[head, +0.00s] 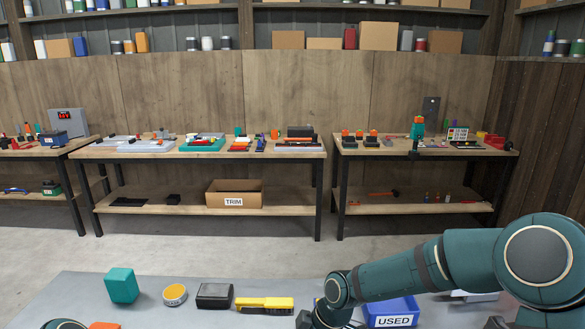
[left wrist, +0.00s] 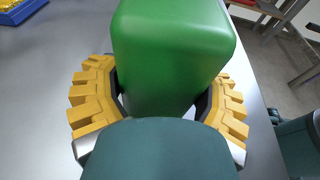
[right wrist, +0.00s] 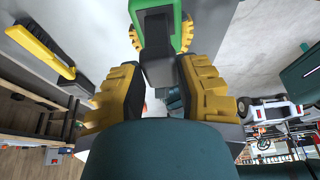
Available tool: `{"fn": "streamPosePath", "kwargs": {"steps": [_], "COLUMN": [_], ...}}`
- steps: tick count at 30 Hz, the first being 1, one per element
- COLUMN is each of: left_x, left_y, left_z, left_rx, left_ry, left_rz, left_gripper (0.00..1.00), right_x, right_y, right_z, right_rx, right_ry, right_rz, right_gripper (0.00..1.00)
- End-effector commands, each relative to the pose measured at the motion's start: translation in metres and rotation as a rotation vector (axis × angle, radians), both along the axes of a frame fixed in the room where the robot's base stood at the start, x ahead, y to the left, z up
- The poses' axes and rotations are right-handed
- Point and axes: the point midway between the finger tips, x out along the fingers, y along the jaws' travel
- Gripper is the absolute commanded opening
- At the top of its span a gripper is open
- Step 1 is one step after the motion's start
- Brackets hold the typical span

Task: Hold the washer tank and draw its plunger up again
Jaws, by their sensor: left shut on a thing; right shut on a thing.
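The washer tank is a green, rounded block (left wrist: 172,50) that fills the middle of the left wrist view. My left gripper (left wrist: 165,90) has its yellow, ribbed fingers shut on either side of it. In the right wrist view the green tank (right wrist: 180,18) shows at the top, with yellow finger parts beside it. My right gripper (right wrist: 160,75) is shut on a dark piece (right wrist: 158,66) at the tank, seemingly the plunger's handle. How far the plunger is drawn is unclear. In the head view the tank and both fingertips are out of sight.
On the grey table stand a teal block (head: 122,286), a round yellow tin (head: 175,294), a black box (head: 214,296), a yellow-and-black brush (head: 264,304) and a blue bin marked USED (head: 393,318). Loaded workbenches stand along the back wall, with open floor before them.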

Motion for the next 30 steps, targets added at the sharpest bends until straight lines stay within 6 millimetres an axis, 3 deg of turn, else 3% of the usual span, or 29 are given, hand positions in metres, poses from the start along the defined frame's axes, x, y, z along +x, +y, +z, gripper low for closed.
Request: {"fn": "streamPosePath", "kwargs": {"steps": [30], "left_x": [0.000], "left_y": [0.001], "left_z": [-0.001], "left_rx": [0.002], "left_ry": [0.000], "left_rz": [0.000], "left_gripper": [0.37], "right_x": [0.001], "right_y": [0.000], "right_z": [0.015], "right_rx": [0.001], "right_ry": [-0.003], "right_rz": [-0.001], "right_gripper": [0.05]}}
